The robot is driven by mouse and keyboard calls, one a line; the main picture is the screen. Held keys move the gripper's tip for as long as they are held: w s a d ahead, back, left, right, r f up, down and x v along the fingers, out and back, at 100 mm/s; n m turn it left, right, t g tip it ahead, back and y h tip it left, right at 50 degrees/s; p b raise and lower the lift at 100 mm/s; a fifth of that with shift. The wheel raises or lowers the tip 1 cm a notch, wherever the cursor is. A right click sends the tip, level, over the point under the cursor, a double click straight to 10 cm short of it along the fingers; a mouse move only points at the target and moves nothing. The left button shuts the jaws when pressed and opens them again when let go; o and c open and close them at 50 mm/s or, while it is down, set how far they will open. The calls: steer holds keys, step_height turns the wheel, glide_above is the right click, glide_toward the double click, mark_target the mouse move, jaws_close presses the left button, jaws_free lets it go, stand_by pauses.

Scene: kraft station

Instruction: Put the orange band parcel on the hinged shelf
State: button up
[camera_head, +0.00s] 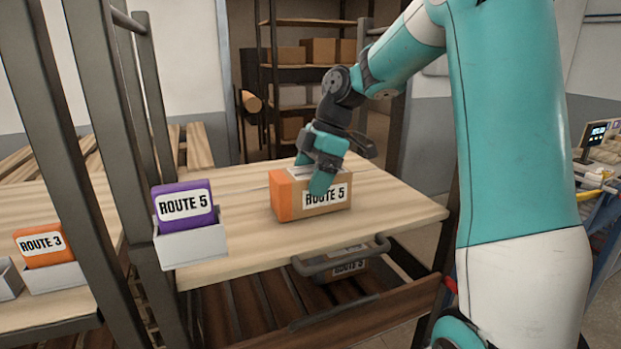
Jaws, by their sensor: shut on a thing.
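The orange band parcel (296,206) is a brown box with an orange left end and a white "ROUTE 5" label. It sits upright on, or just above, a light wooden shelf board (395,204) in the middle of the view; I cannot tell if it bears fully on the board. My gripper (315,172) comes down from above and is shut on the parcel, with one teal finger across its front face. The far finger is mostly hidden. The board looks like the hinged shelf, but its hinge is not clearly visible.
A purple "ROUTE 5" card (184,205) stands in a grey holder at the board's left edge. An orange "ROUTE 3" card (45,246) stands further left. Dark metal posts (62,150) rise there.

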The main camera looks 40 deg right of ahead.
steer(key=shift+f, duration=0.2)
steer(key=o, duration=1.1)
steer(key=shift+r, duration=0.35)
steer(key=p+v, duration=0.4)
steer(key=v, duration=0.8)
steer(key=s+a+f+m, duration=0.2)
steer(key=s+a, duration=0.2)
steer(key=a, duration=0.7)
steer(key=s+a+f+m, duration=0.15)
steer(key=s+a, duration=0.25)
steer(key=a, duration=0.6)
steer(key=s+a+f+m, duration=0.2)
steer(key=s+a+f, duration=0.1)
steer(key=s, duration=0.3)
steer(key=s+a+f+m+g, duration=0.1)
steer(key=s+a+f+m, duration=0.1)
steer(key=s, duration=0.5)
steer(key=shift+a+f+b, duration=0.3)
steer(key=shift+a+f, duration=0.1)
